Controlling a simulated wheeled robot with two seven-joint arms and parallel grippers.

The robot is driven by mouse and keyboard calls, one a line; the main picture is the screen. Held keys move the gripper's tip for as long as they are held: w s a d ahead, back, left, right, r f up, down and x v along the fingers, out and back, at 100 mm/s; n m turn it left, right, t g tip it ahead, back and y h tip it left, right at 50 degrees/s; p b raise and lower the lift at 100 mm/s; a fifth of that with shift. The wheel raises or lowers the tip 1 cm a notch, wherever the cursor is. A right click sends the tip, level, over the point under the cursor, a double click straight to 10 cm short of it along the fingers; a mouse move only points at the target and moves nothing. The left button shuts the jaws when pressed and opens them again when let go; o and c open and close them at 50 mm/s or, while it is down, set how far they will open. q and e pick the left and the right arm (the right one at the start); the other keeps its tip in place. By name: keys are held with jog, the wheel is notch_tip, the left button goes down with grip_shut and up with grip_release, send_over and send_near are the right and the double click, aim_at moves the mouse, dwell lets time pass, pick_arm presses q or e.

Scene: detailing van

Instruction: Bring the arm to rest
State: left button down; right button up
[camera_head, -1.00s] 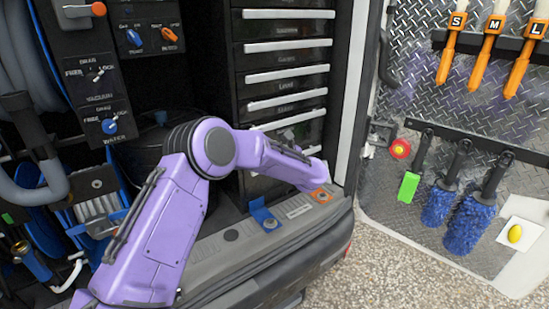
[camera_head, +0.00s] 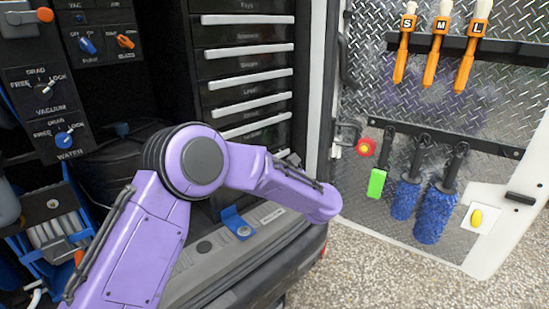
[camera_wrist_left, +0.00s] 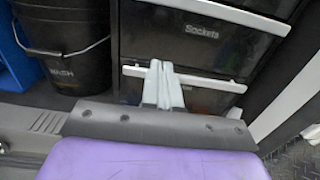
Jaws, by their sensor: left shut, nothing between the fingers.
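My left arm (camera_head: 190,180), purple, comes in from the lower left of the head view and bends at a round joint. Its far end reaches out over the van's rear sill (camera_head: 215,245). The left gripper is not visible in the head view. In the left wrist view my left gripper (camera_wrist_left: 163,70) points at the drawer fronts, with its two pale fingers together and nothing between them. The drawer labelled Sockets (camera_wrist_left: 200,35) is beyond the fingertips. My right gripper is in neither view.
A black drawer stack (camera_head: 245,65) stands behind the arm. A dark bucket (camera_wrist_left: 68,45) is at the left in the wrist view. Gravel (camera_head: 370,280) lies outside.

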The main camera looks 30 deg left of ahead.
pick_arm(q)
jog(key=d+f+m+t+h, duration=0.2)
jog(key=f+m+t+h, duration=0.3)
jog(key=m, duration=0.7)
jog(key=d+f+m+t+h, duration=0.1)
jog(key=d+f+m+t, duration=0.15)
jog(key=f+m, duration=0.65)
jog(key=s+d+f+m+g+h, duration=0.2)
jog(key=s+f+m+g+h, duration=0.4)
jog(key=s+f+m, duration=1.3)
jog(key=s+a+f+m+g+h+p, duration=0.1)
jog(key=s+a+f+m+g, duration=0.1)
jog(key=s, duration=0.8)
jog(key=s+a+f+m+g+h+p, duration=0.1)
jog(key=s+f+m+g, duration=0.15)
jog(key=s, duration=0.85)
notch_tip(320, 180, up, 12)
jog(key=w+n+p, duration=0.1)
jog(key=p, duration=1.1)
jog(key=shift+r, duration=0.15)
